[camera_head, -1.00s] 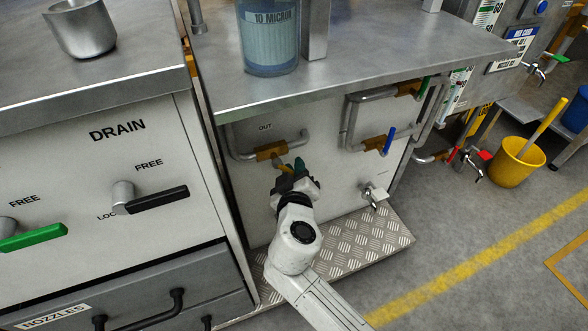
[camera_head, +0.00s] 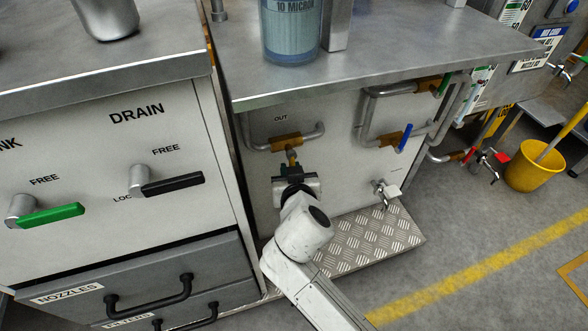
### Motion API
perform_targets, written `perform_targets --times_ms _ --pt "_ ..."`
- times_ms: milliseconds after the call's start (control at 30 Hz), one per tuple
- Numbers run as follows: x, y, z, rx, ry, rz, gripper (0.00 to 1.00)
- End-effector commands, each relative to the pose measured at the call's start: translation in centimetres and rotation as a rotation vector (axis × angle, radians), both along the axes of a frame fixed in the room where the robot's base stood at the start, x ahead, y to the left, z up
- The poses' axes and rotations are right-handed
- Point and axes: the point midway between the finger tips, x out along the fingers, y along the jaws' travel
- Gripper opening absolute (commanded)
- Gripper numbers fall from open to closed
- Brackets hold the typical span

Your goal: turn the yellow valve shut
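The yellow valve handle (camera_head: 291,155) hangs below a brass valve body (camera_head: 286,142) on the grey pipe marked OUT, on the front panel under the steel bench. Only its upper part shows. My gripper (camera_head: 290,170) is right below the valve, with its dark fingers over the handle's lower end. The wrist and fingers hide that end, so I cannot tell whether the fingers touch it or are closed around it.
A blue-handled valve (camera_head: 404,137) on a second pipe and a small tap (camera_head: 386,191) are to the right. A tread-plate step (camera_head: 370,243) lies below. The DRAIN cabinet (camera_head: 100,170), with black (camera_head: 174,184) and green (camera_head: 53,215) levers, stands close on the left.

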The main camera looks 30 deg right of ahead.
Motion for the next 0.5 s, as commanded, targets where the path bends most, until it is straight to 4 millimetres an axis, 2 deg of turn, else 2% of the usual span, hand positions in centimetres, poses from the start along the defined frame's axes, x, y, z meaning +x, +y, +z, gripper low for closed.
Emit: perform_targets --times_ms 467,500 --pt "0.00 0.19 -0.17 0.016 -0.001 0.001 0.00" --pt "0.00 0.19 -0.17 0.016 -0.001 0.001 0.24"
